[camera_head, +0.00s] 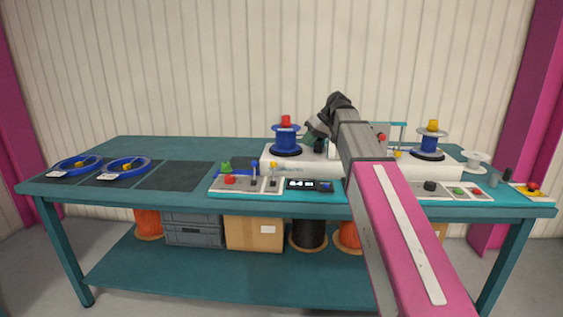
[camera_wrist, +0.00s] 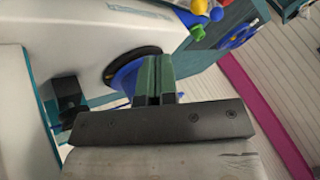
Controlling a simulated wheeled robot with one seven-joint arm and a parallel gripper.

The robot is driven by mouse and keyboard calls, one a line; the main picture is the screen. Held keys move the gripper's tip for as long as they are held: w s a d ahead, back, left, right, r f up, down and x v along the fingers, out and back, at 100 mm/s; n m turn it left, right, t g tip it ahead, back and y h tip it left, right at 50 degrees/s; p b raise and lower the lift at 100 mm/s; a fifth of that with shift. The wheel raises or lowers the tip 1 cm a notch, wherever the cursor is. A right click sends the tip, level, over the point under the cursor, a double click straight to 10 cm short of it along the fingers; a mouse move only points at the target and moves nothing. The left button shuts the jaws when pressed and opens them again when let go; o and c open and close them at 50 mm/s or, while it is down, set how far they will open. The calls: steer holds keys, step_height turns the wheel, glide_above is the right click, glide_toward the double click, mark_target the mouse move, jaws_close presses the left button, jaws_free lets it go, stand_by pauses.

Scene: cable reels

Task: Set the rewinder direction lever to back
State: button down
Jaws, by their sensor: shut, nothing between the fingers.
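The control panel (camera_head: 245,190) lies at the front edge of the bench, left of my arm. On it stand two upright levers, one with a blue knob (camera_head: 254,163) and one with a yellow knob (camera_head: 273,165). The labels are too small to read, so I cannot tell which is the direction lever or its setting. My gripper (camera_head: 317,143) is above and behind the panel, just right of the blue reel (camera_head: 286,140). In the wrist view its green fingers (camera_wrist: 155,78) are shut and empty, with the blue reel (camera_wrist: 127,78) behind them. Coloured knobs (camera_wrist: 205,10) show at the top there.
A white machine body (camera_head: 285,165) carries the blue reel, topped by a red knob, and another reel (camera_head: 431,140) on the right. My arm hides its middle. A second panel (camera_head: 450,190) lies at right. Blue rings (camera_head: 127,168) lie on dark mats at left.

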steer(key=x, duration=0.9)
steer(key=shift+a+f, duration=0.25)
steer(key=shift+f, duration=0.05)
steer(key=shift+s+a, duration=0.65)
steer(key=shift+a, duration=0.3)
steer(key=shift+s+a, duration=0.45)
steer(key=shift+a, duration=0.3)
steer(key=shift+r, duration=0.1)
